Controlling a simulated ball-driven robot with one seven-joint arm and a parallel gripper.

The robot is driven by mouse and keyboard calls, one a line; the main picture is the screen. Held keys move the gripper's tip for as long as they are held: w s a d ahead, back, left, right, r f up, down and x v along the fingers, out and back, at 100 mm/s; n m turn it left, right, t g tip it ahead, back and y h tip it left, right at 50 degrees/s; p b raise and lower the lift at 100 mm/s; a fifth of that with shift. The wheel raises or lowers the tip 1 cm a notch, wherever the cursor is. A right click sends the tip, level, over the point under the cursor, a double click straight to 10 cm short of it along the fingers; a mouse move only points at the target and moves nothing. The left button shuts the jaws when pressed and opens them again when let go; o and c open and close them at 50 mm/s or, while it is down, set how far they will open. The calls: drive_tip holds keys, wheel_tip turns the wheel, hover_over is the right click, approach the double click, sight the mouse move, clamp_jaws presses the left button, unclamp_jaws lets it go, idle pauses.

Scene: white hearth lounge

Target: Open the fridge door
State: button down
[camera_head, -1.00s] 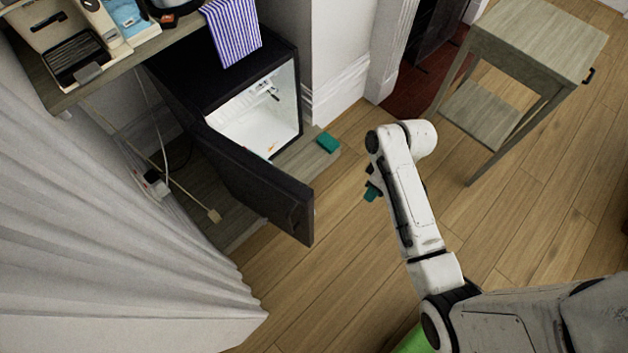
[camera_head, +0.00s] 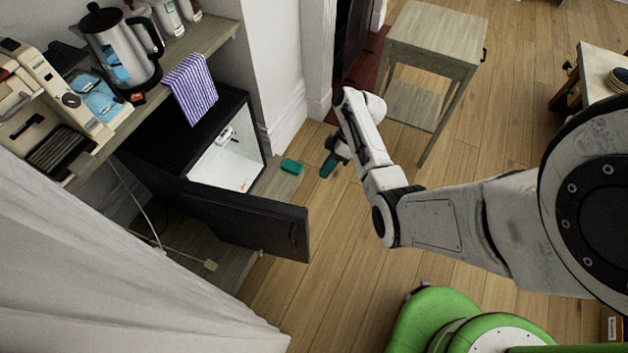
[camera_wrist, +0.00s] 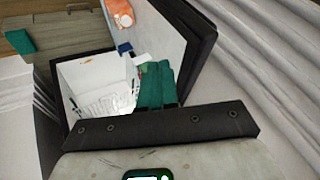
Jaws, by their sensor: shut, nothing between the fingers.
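The small black fridge (camera_head: 150,140) stands under the shelf at the left in the head view. Its black door (camera_head: 250,222) stands wide open, swung out toward the front, and the white inside (camera_head: 228,160) shows. In the wrist view the white fridge inside (camera_wrist: 90,85) and the inner side of the door (camera_wrist: 160,38) are visible. My gripper (camera_head: 327,170) is to the right of the door, apart from it, above the floor. In the wrist view its teal fingers (camera_wrist: 157,85) are together with nothing between them.
A teal block (camera_head: 292,166) lies beside the fridge. A striped cloth (camera_head: 191,88) hangs from the shelf over the fridge top. A kettle (camera_head: 120,50) and a coffee machine (camera_head: 50,105) stand on the shelf. A small wooden table (camera_head: 435,35) stands behind my arm. Wood floor before the door is clear.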

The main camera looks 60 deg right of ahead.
drive_tip(key=w+a+f+p, duration=0.1)
drive_tip(key=a+f, duration=0.6)
drive_tip(key=a, duration=0.1)
drive_tip(key=shift+a, duration=0.4)
drive_tip(key=shift+w, duration=0.1)
drive_tip(key=s+a+m+p, duration=0.1)
drive_tip(key=a+p, duration=0.4)
drive_tip(key=a, duration=0.6)
drive_tip(key=shift+s+a+t, duration=0.25)
drive_tip(key=shift+s+t, duration=0.05)
drive_tip(key=shift+s, duration=0.15)
drive_tip(key=shift+d, duration=0.1)
